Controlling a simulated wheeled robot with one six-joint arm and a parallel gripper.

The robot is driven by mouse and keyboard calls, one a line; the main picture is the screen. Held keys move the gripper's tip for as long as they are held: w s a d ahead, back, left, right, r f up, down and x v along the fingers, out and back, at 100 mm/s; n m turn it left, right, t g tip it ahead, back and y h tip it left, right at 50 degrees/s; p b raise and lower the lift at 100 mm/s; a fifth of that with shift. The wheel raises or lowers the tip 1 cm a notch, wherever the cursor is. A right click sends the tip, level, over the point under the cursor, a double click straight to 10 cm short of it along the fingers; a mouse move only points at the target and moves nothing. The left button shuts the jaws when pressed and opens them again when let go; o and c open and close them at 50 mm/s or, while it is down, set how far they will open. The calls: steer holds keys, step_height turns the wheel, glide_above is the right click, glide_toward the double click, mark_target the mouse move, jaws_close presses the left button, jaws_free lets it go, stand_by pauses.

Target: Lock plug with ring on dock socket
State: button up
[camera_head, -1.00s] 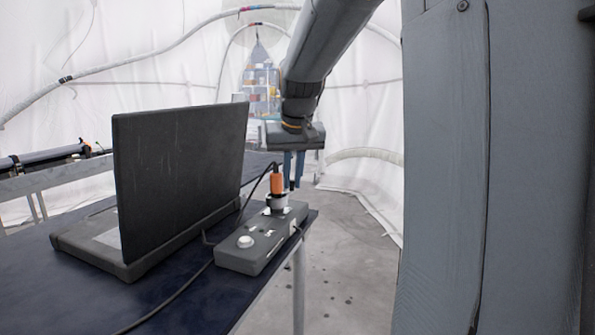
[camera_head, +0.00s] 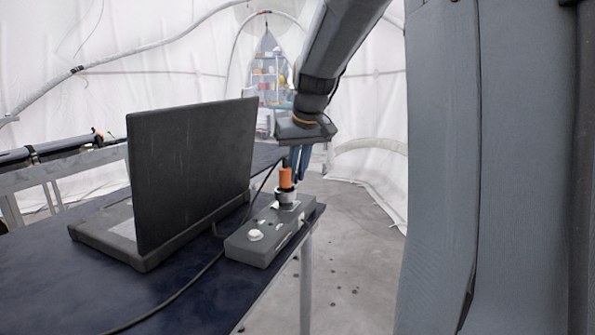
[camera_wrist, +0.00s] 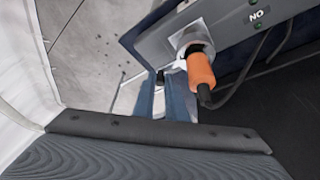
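The orange plug (camera_head: 285,178) stands upright at the far end of the grey dock (camera_head: 256,246), its lower end inside a pale ring (camera_head: 287,195) at the socket. In the wrist view, the plug (camera_wrist: 201,73) has a dark cable end, and the ring (camera_wrist: 191,42) shows at its base. How far the plug is seated and whether the ring is locked cannot be told. My gripper (camera_head: 299,178) points down just beside the plug with its blue fingers. In the wrist view, the fingers (camera_wrist: 163,78) are slightly apart and empty, with the plug outside them to the right.
An open laptop (camera_head: 190,180) stands left of the dock on the dark table (camera_head: 190,303). A black cable (camera_head: 170,298) runs across the table. The dock lies along the table's right edge, with open floor (camera_head: 350,265) beyond.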

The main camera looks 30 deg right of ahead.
steer(key=shift+o, duration=0.7)
steer(key=b+v, duration=0.1)
steer(key=v, duration=0.6)
steer(key=shift+r, duration=0.35)
steer(key=shift+s, duration=0.2)
